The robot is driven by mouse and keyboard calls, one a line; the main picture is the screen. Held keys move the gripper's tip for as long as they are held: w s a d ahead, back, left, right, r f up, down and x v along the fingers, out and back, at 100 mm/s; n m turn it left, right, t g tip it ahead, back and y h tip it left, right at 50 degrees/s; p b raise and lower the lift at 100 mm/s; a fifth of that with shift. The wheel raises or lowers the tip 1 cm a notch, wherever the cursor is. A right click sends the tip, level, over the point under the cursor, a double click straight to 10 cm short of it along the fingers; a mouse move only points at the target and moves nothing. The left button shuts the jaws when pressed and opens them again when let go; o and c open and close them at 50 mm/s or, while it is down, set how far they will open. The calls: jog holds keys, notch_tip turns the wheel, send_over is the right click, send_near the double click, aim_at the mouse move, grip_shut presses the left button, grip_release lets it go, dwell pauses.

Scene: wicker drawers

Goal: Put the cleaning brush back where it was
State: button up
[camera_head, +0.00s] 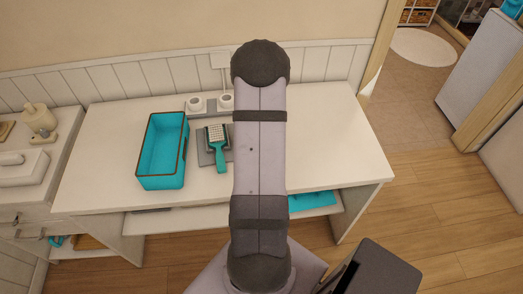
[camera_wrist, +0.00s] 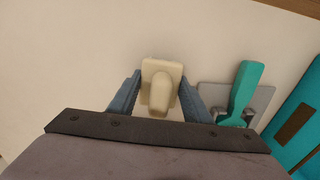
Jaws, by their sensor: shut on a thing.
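A beige block with a raised rounded grip (camera_wrist: 160,70), which seems to be the cleaning brush, is in the wrist view. My gripper (camera_wrist: 160,84) is shut on it, one blue-grey finger on each side. I cannot tell whether it touches the white desk below. In the head view my arm hides both the gripper and this block. A teal-handled brush (camera_head: 218,148) lies on a grey plate (camera_head: 204,158) left of my arm; it also shows in the wrist view (camera_wrist: 245,88), right of my gripper and apart from it.
A teal basket (camera_head: 148,182) stands left of the grey plate. Two small white cups (camera_head: 195,103) stand on a grey base at the desk's back. The white desk (camera_head: 335,150) is clear right of my arm. A white cabinet with beige items (camera_head: 38,117) adjoins at left.

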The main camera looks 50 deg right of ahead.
jog(key=shift+f, duration=0.2)
jog(key=o, duration=1.1)
jog(key=shift+r, duration=0.1)
notch_tip(320, 180, up, 12)
jog(key=shift+r+b, duration=0.15)
jog(key=shift+b, duration=0.8)
